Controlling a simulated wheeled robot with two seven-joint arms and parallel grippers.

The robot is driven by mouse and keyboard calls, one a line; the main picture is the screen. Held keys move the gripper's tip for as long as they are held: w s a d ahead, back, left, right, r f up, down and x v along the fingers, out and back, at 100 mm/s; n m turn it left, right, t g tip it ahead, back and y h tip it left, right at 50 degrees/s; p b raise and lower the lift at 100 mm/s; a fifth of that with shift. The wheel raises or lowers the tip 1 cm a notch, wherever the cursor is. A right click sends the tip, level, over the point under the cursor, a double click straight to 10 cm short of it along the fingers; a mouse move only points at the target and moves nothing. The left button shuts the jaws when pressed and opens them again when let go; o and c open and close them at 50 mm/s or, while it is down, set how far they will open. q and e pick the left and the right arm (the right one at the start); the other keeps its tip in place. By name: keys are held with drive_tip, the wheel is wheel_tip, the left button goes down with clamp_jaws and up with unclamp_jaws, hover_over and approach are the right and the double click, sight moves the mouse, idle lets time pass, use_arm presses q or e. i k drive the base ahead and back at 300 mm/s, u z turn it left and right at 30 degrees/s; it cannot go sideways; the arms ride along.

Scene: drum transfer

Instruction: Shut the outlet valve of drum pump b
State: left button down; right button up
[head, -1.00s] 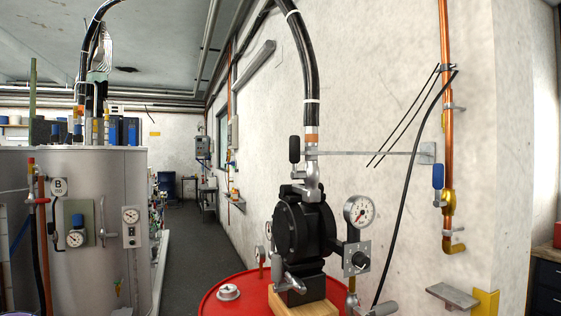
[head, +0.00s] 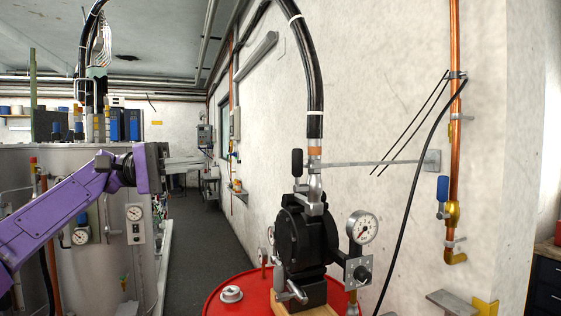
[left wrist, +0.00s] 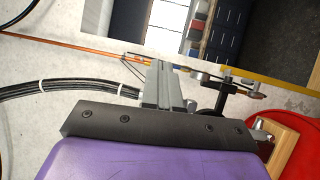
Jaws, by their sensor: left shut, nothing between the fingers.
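A black drum pump (head: 291,235) stands on a wooden block on the red drum (head: 228,278). Above it, the outlet valve (head: 315,182) joins the black hose. Its black lever handle (head: 297,162) points up, alongside the vertical pipe. I see no letter on this pump. My left gripper (head: 204,162) is shut and empty, left of the valve handle and apart from it. Its grey fingers (left wrist: 158,68) also show in the left wrist view, with no handle between them. My right gripper is not in view.
A pressure gauge (head: 362,227) sits right of the pump. A thin bracket (head: 380,162) runs from the valve to the wall. A blue-handled valve (head: 443,192) is on the copper pipe. A grey cabinet (head: 100,265) stands at left, partly behind my arm. An aisle (head: 197,235) lies open between.

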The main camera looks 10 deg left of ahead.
sight(297, 153)
drive_tip(key=i, duration=0.95)
